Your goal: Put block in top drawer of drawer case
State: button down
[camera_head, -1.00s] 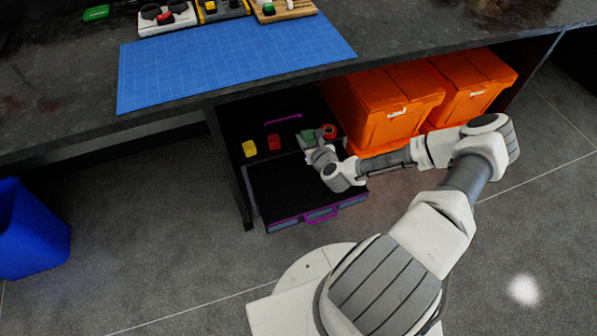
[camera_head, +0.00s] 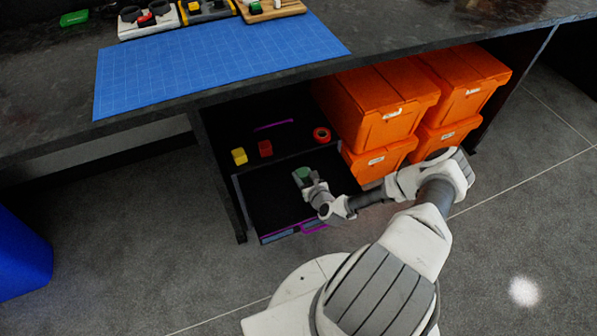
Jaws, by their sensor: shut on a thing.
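A green block (camera_head: 302,176) is at the tip of my gripper (camera_head: 307,183), which is shut on it. The gripper and block are over the open top drawer (camera_head: 265,205) of the black drawer case (camera_head: 225,125). The drawer's inside looks dark and empty, and its front has a purple handle (camera_head: 314,227). The exact height of the block above the drawer floor cannot be told. The gripper's fingers are small and partly hidden by the wrist.
A yellow block (camera_head: 239,157), a red block (camera_head: 265,148) and a red ring (camera_head: 321,134) lie on the case top behind the drawer. Orange bins (camera_head: 385,110) are stacked at right. The table (camera_head: 400,45) with a blue mat (camera_head: 215,65) overhangs the case.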

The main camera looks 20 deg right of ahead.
aim_at(305, 177)
jog(key=x, duration=0.1)
jog(key=b+x, duration=0.2)
jog(key=x, duration=0.1)
jog(key=shift+w+r, duration=0.2)
jog(key=shift+r, duration=0.05)
jog(key=shift+f, duration=0.1)
jog(key=shift+f, duration=0.1)
jog(key=shift+c, duration=1.7)
grip_release()
jog(key=shift+s+r, duration=0.25)
jog(key=p+v, duration=0.3)
jog(key=v, duration=0.8)
jog(key=shift+s+r+p, duration=0.1)
jog(key=shift+s+p, duration=0.15)
jog(key=shift+p, duration=0.15)
